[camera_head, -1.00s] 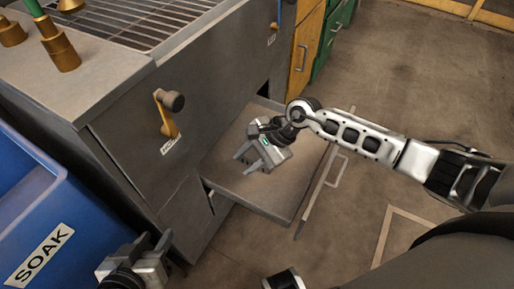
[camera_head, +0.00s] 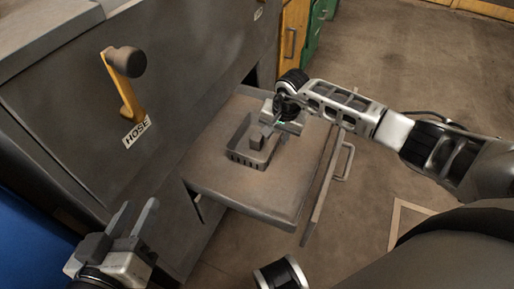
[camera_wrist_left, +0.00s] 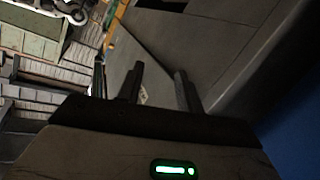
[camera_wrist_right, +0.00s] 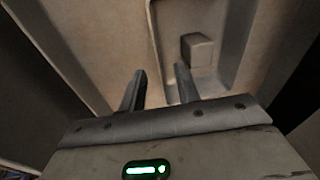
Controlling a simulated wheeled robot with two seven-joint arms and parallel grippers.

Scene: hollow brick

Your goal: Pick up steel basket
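The steel basket (camera_head: 240,158) is a grey, open-topped tray with slotted sides. It sits on the pulled-out grey shelf (camera_head: 215,180) in the head view, and a small grey block (camera_head: 256,143) stands inside it. My right gripper (camera_head: 270,128) is over the basket's far right side and hides part of it. In the right wrist view the basket (camera_wrist_right: 157,45) is ahead, with the block (camera_wrist_right: 197,50) inside. The right fingers (camera_wrist_right: 158,82) are apart with nothing held; contact with the rim cannot be told. My left gripper (camera_head: 133,220) is open and empty, left of the shelf.
The grey machine front with a yellow lever (camera_head: 120,85) and HOSE label (camera_head: 137,129) rises beside the shelf. A blue bin (camera_head: 30,240) is at lower left.

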